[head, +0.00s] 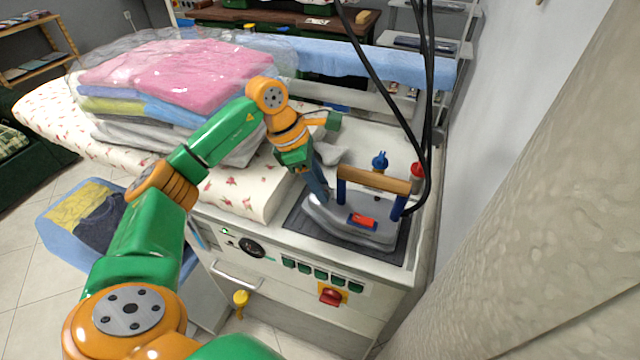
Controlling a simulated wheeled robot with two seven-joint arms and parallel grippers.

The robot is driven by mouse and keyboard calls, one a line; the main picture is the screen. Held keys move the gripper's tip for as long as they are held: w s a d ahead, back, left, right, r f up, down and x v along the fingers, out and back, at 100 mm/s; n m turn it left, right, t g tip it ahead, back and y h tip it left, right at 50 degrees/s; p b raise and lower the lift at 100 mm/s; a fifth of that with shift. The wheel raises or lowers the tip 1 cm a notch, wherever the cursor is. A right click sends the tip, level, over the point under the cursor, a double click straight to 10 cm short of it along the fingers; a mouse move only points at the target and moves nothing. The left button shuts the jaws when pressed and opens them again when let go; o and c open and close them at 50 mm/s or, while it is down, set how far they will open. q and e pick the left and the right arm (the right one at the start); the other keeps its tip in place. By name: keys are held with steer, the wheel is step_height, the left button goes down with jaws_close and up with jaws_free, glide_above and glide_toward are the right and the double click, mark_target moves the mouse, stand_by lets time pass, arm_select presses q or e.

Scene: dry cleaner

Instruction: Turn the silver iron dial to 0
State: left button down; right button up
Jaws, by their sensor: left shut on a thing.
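The silver iron (365,230) sits on a dark rest at the right end of the white ironing station. It has a wooden handle (374,179) on blue posts and a red-and-blue piece on its top. My left gripper (321,198) reaches down from the left, with its fingers at the iron's left end, beside the handle. It is shut on a small part there, which I take to be the iron dial. The fingers hide the dial, so its setting cannot be read. My right gripper is not in view.
Black hoses (428,120) hang down at the iron's right. A red-capped bottle (417,176) and a blue valve (380,160) stand behind it. Folded laundry in plastic (170,75) lies on the floral padded board (240,190) at left. A wall closes the right side.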

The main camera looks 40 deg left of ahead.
arm_select(q)
steer(key=n+t+y, duration=0.1)
steer(key=n, duration=0.3)
steer(key=shift+d+n+b, duration=0.1)
steer(key=shift+n+b, duration=0.2)
steer(key=shift+n, duration=0.1)
steer(key=shift+n+y, duration=0.3)
steer(key=c, duration=0.5)
jaws_free()
steer(key=v, duration=0.7)
steer(key=shift+s, duration=0.2)
